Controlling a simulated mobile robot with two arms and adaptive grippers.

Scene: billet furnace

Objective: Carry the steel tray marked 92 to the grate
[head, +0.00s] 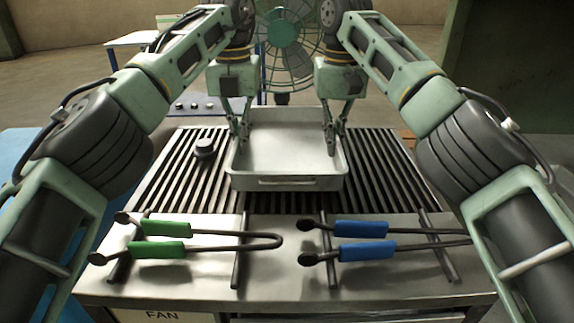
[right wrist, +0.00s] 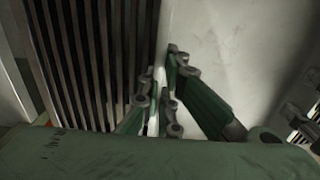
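The shallow steel tray (head: 288,158) is over the slatted grate (head: 383,180) in the head view, level and empty; whether it rests on the slats or hangs slightly above them I cannot tell. No 92 mark is readable. My left gripper (head: 239,128) is shut on the tray's left wall. My right gripper (head: 334,138) is shut on its right wall. The right wrist view shows the right gripper's fingers (right wrist: 158,100) close together at the rim, with the tray's pale inside (right wrist: 208,45) on one side and dark grate slats (right wrist: 95,60) on the other.
Green-handled tongs (head: 160,250) and blue-handled tongs (head: 362,250) lie on rods across the steel front ledge (head: 285,280). A small dark knob-like object (head: 204,148) sits on the grate left of the tray. A green fan (head: 285,45) stands behind. A blue surface (head: 30,150) is at left.

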